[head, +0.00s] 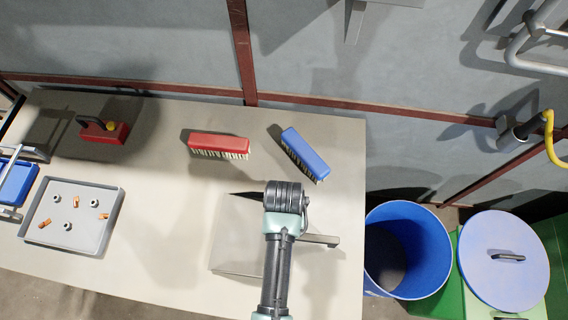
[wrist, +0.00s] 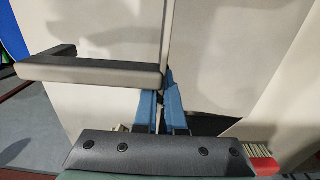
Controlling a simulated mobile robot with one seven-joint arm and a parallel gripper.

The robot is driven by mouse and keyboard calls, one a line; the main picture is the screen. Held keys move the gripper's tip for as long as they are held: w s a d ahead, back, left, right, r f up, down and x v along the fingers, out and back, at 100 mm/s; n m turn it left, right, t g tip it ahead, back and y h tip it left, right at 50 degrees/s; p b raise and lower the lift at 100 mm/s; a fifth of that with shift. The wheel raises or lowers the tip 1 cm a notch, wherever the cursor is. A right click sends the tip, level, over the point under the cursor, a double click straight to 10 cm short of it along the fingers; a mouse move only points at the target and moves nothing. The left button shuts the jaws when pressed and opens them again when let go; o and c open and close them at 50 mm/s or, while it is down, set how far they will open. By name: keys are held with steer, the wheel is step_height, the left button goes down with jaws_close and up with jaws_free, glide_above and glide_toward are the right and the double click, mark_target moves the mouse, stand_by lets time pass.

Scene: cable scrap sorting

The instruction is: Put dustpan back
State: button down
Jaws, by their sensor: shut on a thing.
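The dustpan (head: 237,238) is a pale beige-grey pan with a dark grey handle (head: 320,240) sticking out to the right in the head view. It is over the right part of the table, partly covered by my arm. In the wrist view the handle (wrist: 90,72) points left. My gripper (wrist: 161,92) has two blue fingers close together on a thin edge of the dustpan, beside the handle's base. In the head view the fingertips are hidden under my wrist. I cannot tell whether the pan touches the table.
A red brush (head: 219,144) and a blue brush (head: 305,154) lie behind the dustpan. A red block with a dark handle (head: 103,131) and a grey tray (head: 33,240) of small parts are at left. A blue bin (head: 440,262) and a round lid (head: 505,280) stand right of the table.

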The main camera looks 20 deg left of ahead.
steer(key=shift+f, duration=1)
steer(key=shift+f, duration=0.15)
steer(key=c, duration=1)
jaws_free()
step_height(320, 180, up, 12)
steer(key=shift+f, duration=0.15)
steer(key=shift+r, duration=0.3)
